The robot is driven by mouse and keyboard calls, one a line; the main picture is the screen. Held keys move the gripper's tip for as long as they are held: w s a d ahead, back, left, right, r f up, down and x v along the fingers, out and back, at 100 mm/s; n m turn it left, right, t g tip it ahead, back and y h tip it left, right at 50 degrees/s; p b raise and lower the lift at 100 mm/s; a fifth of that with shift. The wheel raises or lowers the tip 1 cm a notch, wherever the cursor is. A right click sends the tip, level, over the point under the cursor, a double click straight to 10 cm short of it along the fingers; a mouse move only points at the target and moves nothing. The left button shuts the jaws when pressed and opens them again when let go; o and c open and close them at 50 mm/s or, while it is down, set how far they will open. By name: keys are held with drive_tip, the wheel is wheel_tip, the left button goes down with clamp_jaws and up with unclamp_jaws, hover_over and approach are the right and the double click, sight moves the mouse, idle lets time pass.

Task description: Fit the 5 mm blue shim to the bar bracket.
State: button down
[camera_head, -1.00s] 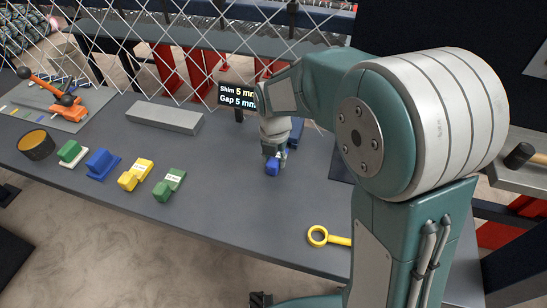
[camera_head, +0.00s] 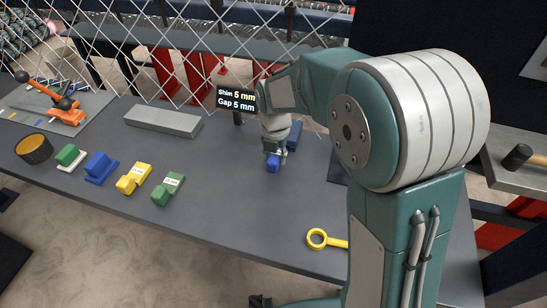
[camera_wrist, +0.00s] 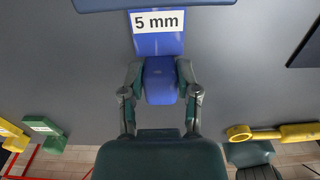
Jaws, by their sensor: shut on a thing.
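My gripper (camera_head: 273,150) is shut on the blue shim (camera_head: 273,164), low over the right half of the table. In the wrist view, both fingers grip the sides of the shim's raised block (camera_wrist: 160,82). Its flat plate with the white "5 mm" label (camera_wrist: 157,21) points away from my gripper. The plate's far end meets a dark blue edge (camera_wrist: 150,4) at the top of the wrist view; I cannot tell whether they touch. A dark blue block (camera_head: 293,137), possibly the bar bracket, stands just behind my gripper, partly hidden by it.
A display (camera_head: 236,98) reads "Shim 5 mm, Gap 5 mm". Left on the table are another blue shim (camera_head: 100,166), green and yellow shims, a dark round pot (camera_head: 34,147) and a grey bar (camera_head: 163,120). A yellow ring tool (camera_head: 318,238) lies at the front.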

drive_tip(key=shift+w+d, duration=0.2)
drive_tip(key=shift+w, duration=0.35)
drive_tip(key=shift+w+d, duration=0.2)
drive_tip(key=shift+w, duration=0.3)
drive_tip(key=shift+c, duration=1.3)
unclamp_jaws()
wheel_tip(320, 180, up, 12)
